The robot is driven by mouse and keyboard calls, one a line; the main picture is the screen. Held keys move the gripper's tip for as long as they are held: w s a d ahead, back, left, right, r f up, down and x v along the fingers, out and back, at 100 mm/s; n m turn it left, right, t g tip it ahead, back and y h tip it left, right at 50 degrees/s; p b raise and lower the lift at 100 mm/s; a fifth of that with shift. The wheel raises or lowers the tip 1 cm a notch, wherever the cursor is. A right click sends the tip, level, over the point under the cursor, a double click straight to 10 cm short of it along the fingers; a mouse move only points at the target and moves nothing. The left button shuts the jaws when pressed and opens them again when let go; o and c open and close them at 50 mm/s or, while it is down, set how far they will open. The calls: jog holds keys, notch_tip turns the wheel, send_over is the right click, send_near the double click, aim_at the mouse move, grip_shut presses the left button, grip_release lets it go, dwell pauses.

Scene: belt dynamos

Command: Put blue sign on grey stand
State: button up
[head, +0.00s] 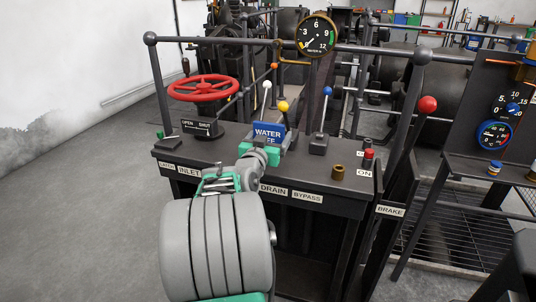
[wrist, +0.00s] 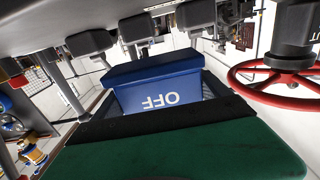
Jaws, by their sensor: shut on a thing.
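The blue sign (head: 268,131), with white lettering reading WATER and OFF partly covered, stands roughly upright above the console top. My gripper (head: 262,150) is shut on its lower part, with green fingers in front of it. In the wrist view the sign (wrist: 160,92) shows upside down between the finger pads, with OFF readable. I cannot tell whether its lower edge touches the console. I cannot pick out the grey stand for certain; my gripper and arm hide part of the console.
The console (head: 225,150) carries levers with white, yellow (head: 283,106) and blue (head: 327,91) knobs close around the sign. A red handwheel (head: 203,88) stands left, above an OPEN/SHUT plate (head: 197,128). A brass cup (head: 338,172) and red button (head: 368,156) are right.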

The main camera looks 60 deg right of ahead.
jog(key=shift+w+d+f, duration=0.25)
jog(key=shift+w+f, duration=0.1)
jog(key=shift+f, duration=0.1)
jog(key=shift+w+d+f, duration=0.2)
jog(key=shift+w+f, duration=0.1)
jog(key=shift+f, duration=0.15)
jog(key=shift+w+d+f+b, duration=0.15)
jog(key=shift+f+b, duration=0.4)
jog(key=shift+f, duration=1.1)
jog(key=shift+f, duration=0.1)
jog(key=shift+f+b, duration=0.15)
jog(key=shift+b, duration=0.15)
jog(key=o, duration=1.3)
jog(key=shift+o, duration=0.2)
